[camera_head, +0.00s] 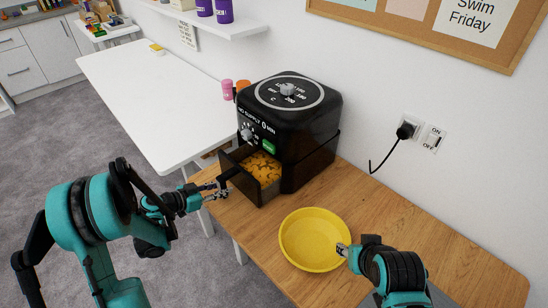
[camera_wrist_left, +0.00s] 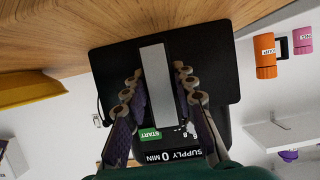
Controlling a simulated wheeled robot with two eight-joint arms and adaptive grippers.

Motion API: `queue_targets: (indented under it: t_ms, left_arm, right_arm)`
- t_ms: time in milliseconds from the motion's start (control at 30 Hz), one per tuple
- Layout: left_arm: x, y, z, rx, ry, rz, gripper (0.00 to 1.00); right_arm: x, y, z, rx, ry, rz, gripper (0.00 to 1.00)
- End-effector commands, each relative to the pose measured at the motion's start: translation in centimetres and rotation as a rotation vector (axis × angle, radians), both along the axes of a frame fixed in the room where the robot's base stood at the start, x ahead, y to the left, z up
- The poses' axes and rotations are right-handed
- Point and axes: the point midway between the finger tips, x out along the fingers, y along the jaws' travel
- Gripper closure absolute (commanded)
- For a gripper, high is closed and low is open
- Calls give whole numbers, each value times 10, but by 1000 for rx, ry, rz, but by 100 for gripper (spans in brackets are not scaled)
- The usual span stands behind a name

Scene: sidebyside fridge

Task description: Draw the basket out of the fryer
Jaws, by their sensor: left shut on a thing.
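The black air fryer (camera_head: 299,126) stands on the wooden counter. Its basket (camera_head: 254,187) is partly drawn out toward the lower left, and golden food (camera_head: 262,168) shows inside it. My left gripper (camera_head: 220,188) is at the front of the basket, shut on its handle. In the left wrist view the grey handle (camera_wrist_left: 155,85) lies between the two fingers (camera_wrist_left: 154,100). My right gripper (camera_head: 343,249) is by the right rim of a yellow bowl (camera_head: 311,240); I cannot tell whether it is open or touches the rim.
A white table (camera_head: 150,95) adjoins the counter at the back left. A black plug and cord (camera_head: 404,131) hang on the wall. The counter right of the bowl is clear.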

Motion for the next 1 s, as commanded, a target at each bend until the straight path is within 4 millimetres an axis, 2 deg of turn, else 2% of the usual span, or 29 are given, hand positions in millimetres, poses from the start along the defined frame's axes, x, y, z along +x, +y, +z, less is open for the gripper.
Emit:
queue_targets:
  t_ms: [1000]
  left_arm:
    - [-28, 28, -1, 1, 1, 0, 100]
  right_arm:
    - [0, 0, -7, 0, 0, 0, 60]
